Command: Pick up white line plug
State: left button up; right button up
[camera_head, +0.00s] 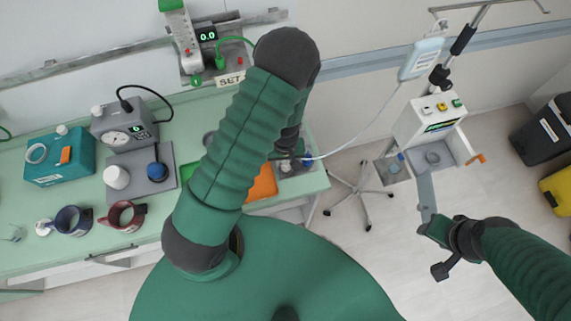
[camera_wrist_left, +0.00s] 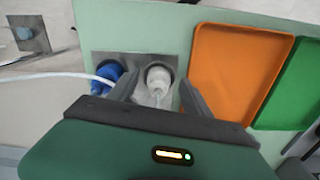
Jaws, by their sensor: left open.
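A white plug (camera_wrist_left: 158,80) stands in the right round socket of a grey metal holder (camera_wrist_left: 138,60) in the left wrist view. My left gripper (camera_wrist_left: 157,96) is open, with one finger on each side of the white plug. A gap shows between the plug and the fingers. A blue plug (camera_wrist_left: 107,74) sits in the left socket, just outside the left finger, with a white tube (camera_wrist_left: 50,76) running from it. In the head view my left gripper (camera_head: 291,155) is over the counter's right end, largely hidden by my arm. My right gripper (camera_head: 432,250) is open and empty.
An orange tray (camera_wrist_left: 240,70) and a green tray (camera_wrist_left: 294,88) lie beside the holder. The tube (camera_head: 362,138) rises to a hanging bag (camera_head: 422,58) by a wheeled stand (camera_head: 362,192). Mugs (camera_head: 73,220) and a gauge device (camera_head: 124,130) occupy the counter's left.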

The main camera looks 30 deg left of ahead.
pick_arm(q)
jog(key=shift+w, duration=0.15)
grip_shut()
